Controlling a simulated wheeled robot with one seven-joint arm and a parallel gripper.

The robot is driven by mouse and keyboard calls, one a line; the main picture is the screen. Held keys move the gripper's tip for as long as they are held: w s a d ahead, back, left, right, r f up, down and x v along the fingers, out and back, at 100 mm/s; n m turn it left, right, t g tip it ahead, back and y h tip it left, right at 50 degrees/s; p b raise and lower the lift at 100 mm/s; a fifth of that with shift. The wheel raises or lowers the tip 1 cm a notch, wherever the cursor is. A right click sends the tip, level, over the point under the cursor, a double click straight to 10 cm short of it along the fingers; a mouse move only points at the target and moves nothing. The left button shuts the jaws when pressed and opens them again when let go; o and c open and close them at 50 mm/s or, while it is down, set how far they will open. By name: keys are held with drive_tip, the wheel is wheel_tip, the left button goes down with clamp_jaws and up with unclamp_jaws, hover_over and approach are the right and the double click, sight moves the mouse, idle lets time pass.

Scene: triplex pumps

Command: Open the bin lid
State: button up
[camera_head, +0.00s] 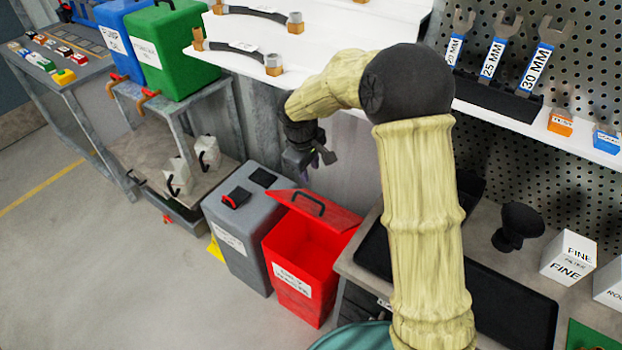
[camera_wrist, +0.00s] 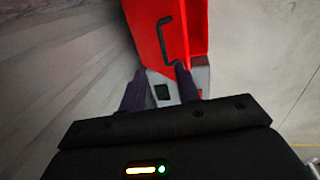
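The red bin (camera_head: 296,285) stands on the floor between a grey bin and a workbench. Its red lid (camera_head: 335,217) is raised and tilted at the back, and part of the red inside shows. A black handle (camera_head: 307,203) is on the lid. In the wrist view the red lid (camera_wrist: 188,25) and its handle (camera_wrist: 165,40) lie just beyond the fingers. My gripper (camera_head: 318,160) is above and behind the lid, apart from the handle. In the wrist view my gripper (camera_wrist: 160,82) has its two purple fingers spread, with nothing held between them.
The grey bin (camera_head: 235,235) with black parts on top stands directly left of the red bin. The workbench (camera_head: 355,265) is close on the right. A white shelf (camera_head: 330,45) overhangs behind. The floor (camera_head: 110,270) in front and left is clear.

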wheel_tip(320, 180, up, 2)
drive_tip(key=shift+s+a+r, duration=0.1)
drive_tip(key=shift+s+a, duration=0.05)
drive_tip(key=shift+s+f, duration=0.1)
drive_tip(key=shift+f, duration=0.2)
drive_tip(key=c, duration=0.6)
drive_tip(key=s+f+n+h, duration=0.1)
drive_tip(key=f+n, duration=0.1)
drive_tip(key=f, duration=0.1)
drive_tip(key=s+f+n+t+h+b, duration=0.1)
drive_tip(key=s+f+n+h, duration=0.1)
drive_tip(key=f+n, duration=0.1)
drive_tip(key=s+a+f+n+t+h+b, duration=0.1)
drive_tip(key=f+n, duration=0.1)
drive_tip(key=f, duration=0.1)
drive_tip(key=shift+s+n+h, duration=0.3)
drive_tip(key=shift+s+n, duration=0.05)
drive_tip(key=shift+n, duration=0.05)
clamp_jaws()
drive_tip(key=s+a+f+n+t, duration=0.1)
drive_tip(key=n+t, duration=0.1)
drive_tip(key=n, duration=0.1)
drive_tip(key=s+a+f+n+t+b, duration=0.1)
drive_tip(key=n+t, duration=0.1)
drive_tip(key=n, duration=0.1)
drive_tip(key=s+a+f+n+t+b, duration=0.1)
drive_tip(key=n+t, duration=0.1)
drive_tip(key=n, duration=0.2)
drive_tip(key=shift+s+a+h, duration=0.1)
drive_tip(key=shift+h, duration=0.2)
